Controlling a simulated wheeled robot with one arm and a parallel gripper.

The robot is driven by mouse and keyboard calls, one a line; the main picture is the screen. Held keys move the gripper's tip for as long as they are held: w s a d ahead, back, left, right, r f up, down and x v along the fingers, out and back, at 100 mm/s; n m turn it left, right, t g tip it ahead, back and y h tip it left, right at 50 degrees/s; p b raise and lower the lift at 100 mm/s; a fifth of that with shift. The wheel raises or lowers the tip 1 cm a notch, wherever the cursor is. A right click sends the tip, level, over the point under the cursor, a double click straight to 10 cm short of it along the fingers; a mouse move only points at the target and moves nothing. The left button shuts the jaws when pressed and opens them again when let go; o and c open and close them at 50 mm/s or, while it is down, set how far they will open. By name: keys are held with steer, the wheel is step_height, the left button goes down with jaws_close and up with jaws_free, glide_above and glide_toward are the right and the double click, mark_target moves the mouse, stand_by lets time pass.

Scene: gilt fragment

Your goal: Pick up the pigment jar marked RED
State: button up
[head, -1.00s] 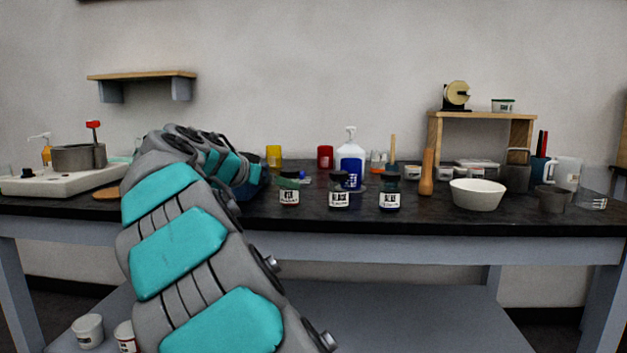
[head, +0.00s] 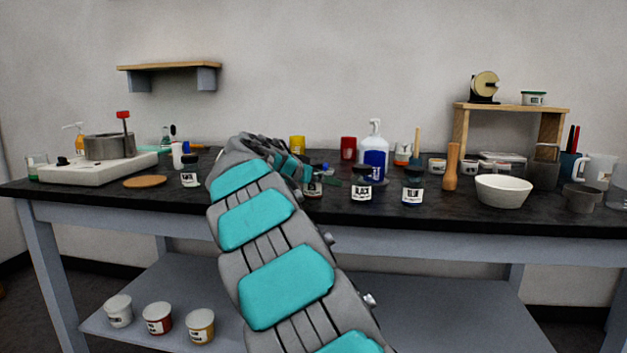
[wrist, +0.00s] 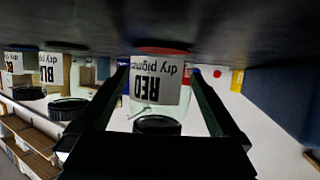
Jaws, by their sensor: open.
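The RED pigment jar (wrist: 160,90) appears upside down in the wrist view, its white label reading RED, with a dark lid and clear glass. It stands on the dark bench top. My gripper (wrist: 158,72) is open, with one finger on each side of the jar; I cannot tell whether either touches it. In the head view my gripper (head: 322,178) partly covers the RED jar (head: 313,189). The BLACK jar (head: 361,192) and the BLUE jar (head: 412,191) stand to its right.
A white pump bottle (head: 374,150) with a blue label stands behind the BLACK jar. A red container (head: 348,148) and a yellow one (head: 297,145) are farther back. A wooden pestle (head: 451,168) and white bowl (head: 503,190) are to the right. Another jar (head: 189,172) stands left of my arm.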

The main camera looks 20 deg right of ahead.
steer(key=shift+c, duration=0.2)
steer(key=c, duration=1.5)
jaws_close()
steer(key=shift+r, duration=0.2)
